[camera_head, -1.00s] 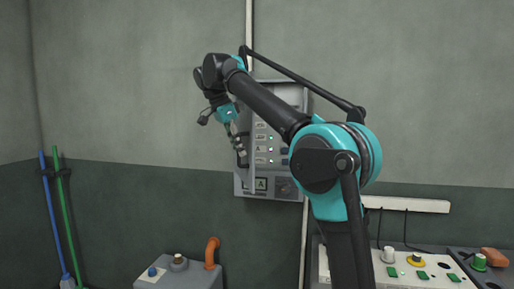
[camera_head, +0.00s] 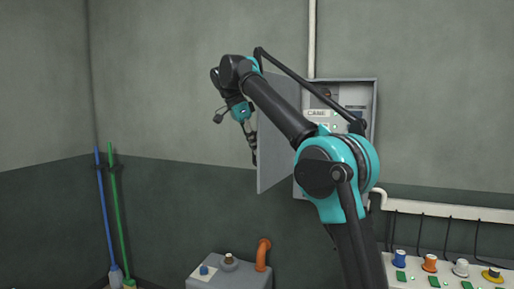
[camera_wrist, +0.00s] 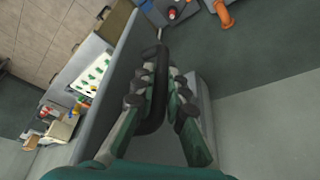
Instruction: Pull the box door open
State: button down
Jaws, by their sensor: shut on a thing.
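The grey wall box (camera_head: 370,96) is partly hidden behind my arm in the head view. Its flat grey door (camera_head: 275,160) is swung open toward the left and stands out from the wall, seen at an angle. My gripper (camera_head: 253,153) is at the door's left side. In the wrist view my gripper (camera_wrist: 161,80) is shut on a long black handle (camera_wrist: 153,112), with a finger on each side of it. The door panel shows as a grey slab (camera_wrist: 112,88) just left of the handle.
A grey unit with an orange pipe (camera_head: 263,255) stands below the door. A control panel with coloured knobs (camera_head: 440,268) is at lower right. Blue and green poles (camera_head: 110,205) lean in the left corner. The wall left of the door is clear.

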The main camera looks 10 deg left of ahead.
jog(key=shift+w+a, duration=0.25)
jog(key=shift+a, duration=0.05)
jog(key=c, duration=1.6)
grip_release()
jog(key=shift+o, duration=0.2)
jog(key=s+a+r, duration=0.1)
jog(key=s+a, duration=0.4)
jog(key=a, duration=0.6)
jog(key=shift+s+a, duration=0.15)
